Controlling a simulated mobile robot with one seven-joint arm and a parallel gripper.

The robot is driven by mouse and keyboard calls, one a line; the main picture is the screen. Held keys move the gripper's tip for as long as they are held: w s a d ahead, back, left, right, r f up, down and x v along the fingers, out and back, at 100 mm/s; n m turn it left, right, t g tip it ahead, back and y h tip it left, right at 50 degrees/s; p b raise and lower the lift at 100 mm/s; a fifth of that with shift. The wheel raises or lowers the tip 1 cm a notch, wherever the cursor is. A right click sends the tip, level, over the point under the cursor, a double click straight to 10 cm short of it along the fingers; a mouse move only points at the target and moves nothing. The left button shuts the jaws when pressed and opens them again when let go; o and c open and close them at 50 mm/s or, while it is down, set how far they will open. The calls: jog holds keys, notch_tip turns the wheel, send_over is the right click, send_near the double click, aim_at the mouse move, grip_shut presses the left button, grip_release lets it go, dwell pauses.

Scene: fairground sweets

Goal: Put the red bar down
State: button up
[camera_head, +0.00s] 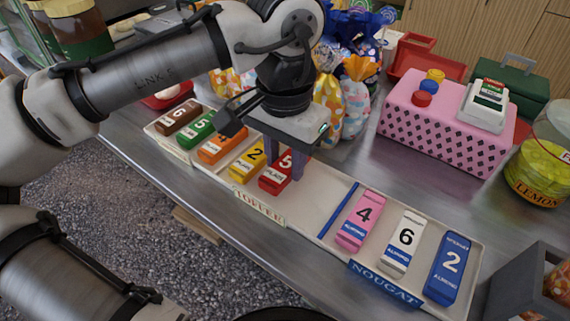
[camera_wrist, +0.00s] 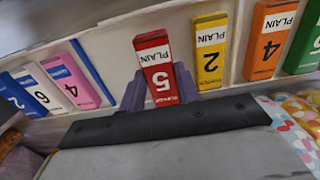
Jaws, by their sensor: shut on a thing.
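The red bar (camera_head: 274,178), marked 5 and PLAIN, is between my gripper's purple fingers (camera_head: 284,170). My gripper is shut on it from above. In the wrist view the red bar (camera_wrist: 154,64) stands out between the two fingertips (camera_wrist: 160,94), its number end toward me. It is in the toffee part of the long cream tray (camera_head: 315,199), just right of the yellow bar (camera_head: 247,160), with a narrow gap between them. It is at or very near the tray floor; I cannot tell whether it touches. The fingers hide part of it.
Left of the yellow bar lie orange (camera_head: 222,146), green (camera_head: 197,130) and brown (camera_head: 179,117) bars. A blue divider (camera_head: 338,209) separates the pink (camera_head: 360,220), white (camera_head: 403,243) and blue (camera_head: 447,268) nougat bars. Bare tray lies between red bar and divider. Wrapped sweet bags (camera_head: 328,105) stand behind my gripper.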

aim_at(285, 164)
jog(key=shift+f, duration=0.75)
jog(key=shift+f, duration=0.1)
jog(key=o, duration=1)
notch_tip(285, 164, up, 12)
jog(key=p, duration=0.1)
jog(key=shift+p, duration=0.35)
